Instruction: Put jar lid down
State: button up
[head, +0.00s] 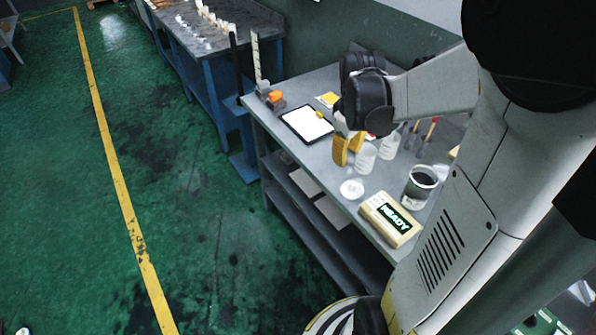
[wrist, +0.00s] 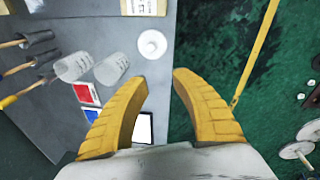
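A round white jar lid (head: 352,188) lies flat on the grey workbench (head: 330,160), close to its front edge. It also shows in the wrist view (wrist: 152,43), ahead of my fingertips and apart from them. My gripper (head: 347,152) hangs above the bench; its yellow fingers are spread with nothing between them in the wrist view (wrist: 160,77). An open jar (head: 421,183) with dark contents stands to the right of the lid in the head view.
A box marked READY (head: 391,219) lies near the lid. Two translucent bottles (head: 365,158) (wrist: 111,69) and several handled tools (head: 430,130) stand behind. A tablet (head: 307,124) lies left of my gripper. Green floor with a yellow line (head: 125,210) is open at left.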

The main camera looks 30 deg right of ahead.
jog(key=s+a+r+m+t, duration=0.1)
jog(key=s+a+r+t, duration=0.2)
jog(key=a, duration=0.7)
jog(key=s+a+r+m+t+y, duration=0.1)
jog(key=s+a+r+m+t, duration=0.1)
jog(key=a+r, duration=0.4)
jog(key=shift+s+a+t, duration=0.45)
jog(key=shift+a+t, duration=0.05)
jog(key=shift+a, duration=1.95)
